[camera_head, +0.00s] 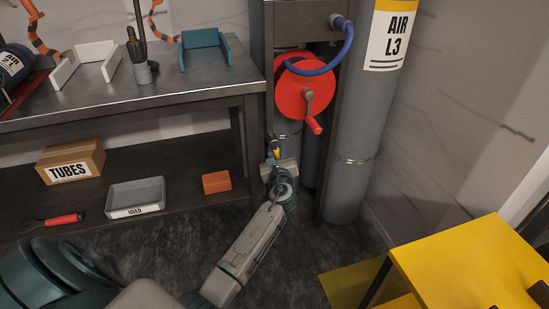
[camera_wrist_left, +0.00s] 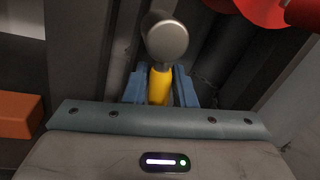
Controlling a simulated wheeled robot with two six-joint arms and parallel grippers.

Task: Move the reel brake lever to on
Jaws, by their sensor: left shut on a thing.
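The reel brake lever (camera_wrist_left: 159,85) has a yellow shaft and a round grey end in the left wrist view. In the head view its yellow part (camera_head: 276,152) shows small, low beneath the red hose reel (camera_head: 291,84). My left gripper (camera_wrist_left: 160,92) is shut on the yellow shaft, with a blue finger on each side. In the head view the left gripper (camera_head: 277,160) is at the lever, in front of the reel frame. The lever's base and any on or off marking cannot be made out. My right gripper is not in view.
A grey AIR L3 cylinder (camera_head: 350,150) stands right of the reel. The metal bench (camera_head: 190,92) is on the left, with a TUBES box (camera_head: 70,160), a USED tray (camera_head: 136,197) and an orange block (camera_head: 216,182) below. A yellow table (camera_head: 470,265) stands at lower right.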

